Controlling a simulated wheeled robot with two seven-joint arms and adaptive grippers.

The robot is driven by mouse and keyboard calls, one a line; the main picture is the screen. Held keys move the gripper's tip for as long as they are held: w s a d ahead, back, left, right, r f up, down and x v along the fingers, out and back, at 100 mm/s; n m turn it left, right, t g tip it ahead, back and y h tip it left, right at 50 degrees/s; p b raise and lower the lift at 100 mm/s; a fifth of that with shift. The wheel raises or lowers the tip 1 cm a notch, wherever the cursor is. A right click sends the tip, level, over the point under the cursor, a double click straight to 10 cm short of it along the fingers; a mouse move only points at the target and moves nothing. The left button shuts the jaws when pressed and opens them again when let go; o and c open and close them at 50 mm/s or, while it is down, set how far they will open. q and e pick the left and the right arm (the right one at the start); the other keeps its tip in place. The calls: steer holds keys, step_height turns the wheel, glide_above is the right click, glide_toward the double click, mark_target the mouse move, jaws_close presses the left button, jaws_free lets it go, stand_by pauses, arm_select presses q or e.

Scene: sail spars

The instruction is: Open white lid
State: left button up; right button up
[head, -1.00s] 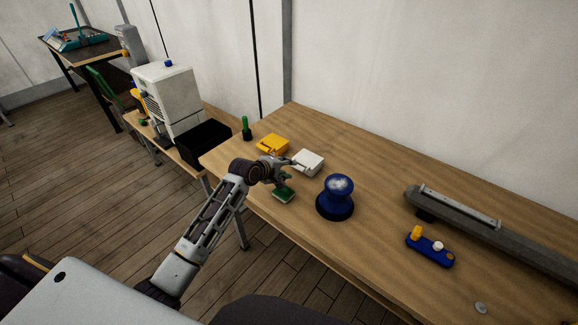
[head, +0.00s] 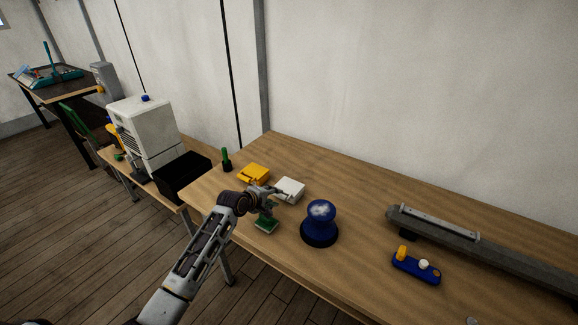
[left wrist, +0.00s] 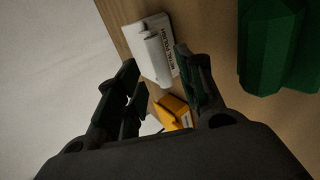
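The white box with the white lid (head: 290,188) sits on the wooden table, right of the yellow box (head: 253,174). In the left wrist view the white box (left wrist: 156,38) shows dark lettering on its face and lies beyond the fingertips, with the lid looking closed. My left gripper (head: 275,190) is at the white box's near left side in the head view. I cannot tell whether a finger touches the box. My right gripper is not in view.
A green block (head: 266,226) lies just below my left gripper, near the table's front edge. A blue round knob-like object (head: 320,223) stands to the right. A blue piece with pegs (head: 416,267) and a long grey bar (head: 470,240) lie further right.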

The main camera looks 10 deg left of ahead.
mark_target(278, 195)
arm_select(q)
steer(key=shift+x, duration=0.85)
steer(key=shift+b+x, duration=0.9)
steer(key=shift+b, duration=0.25)
steer(key=shift+w+d+f+b, duration=0.15)
steer(key=shift+w+f+b, duration=0.3)
steer(key=shift+b, duration=0.45)
steer(key=shift+r, duration=0.1)
jaws_close()
